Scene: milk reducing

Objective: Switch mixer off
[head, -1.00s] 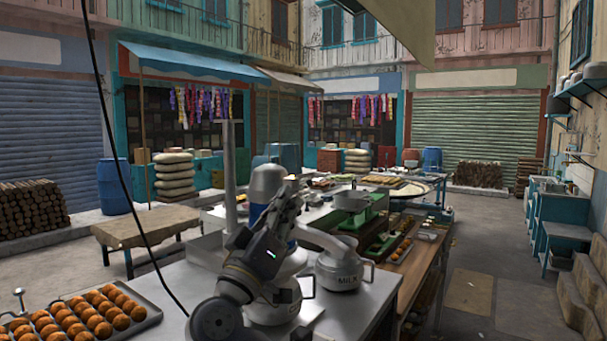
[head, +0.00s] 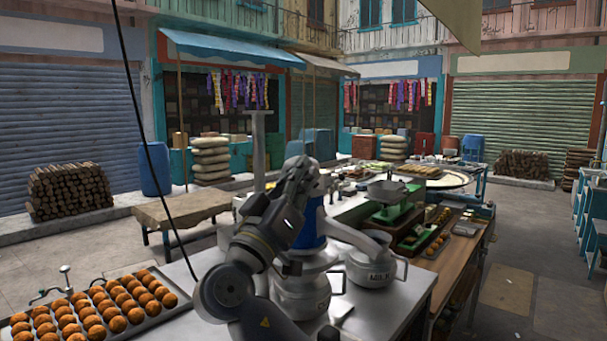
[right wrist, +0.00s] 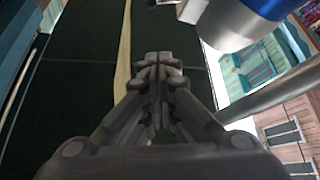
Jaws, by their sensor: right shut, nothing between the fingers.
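The mixer (head: 314,230), with a blue body and pale upper part, stands on the metal counter, partly hidden behind my right arm. A steel pot (head: 300,297) is at its foot. My right gripper (head: 302,168) points up in front of the mixer's upper part. In the right wrist view its fingers (right wrist: 158,64) are together and empty. The blue and silver mixer part (right wrist: 243,18) is at upper right there, apart from the fingertips in the picture. I cannot make out a switch. My left gripper is not in view.
A tray of round brown balls (head: 105,304) lies at front left. A metal post (head: 259,150) rises behind my arm. The counter between tray and arm is mostly clear.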

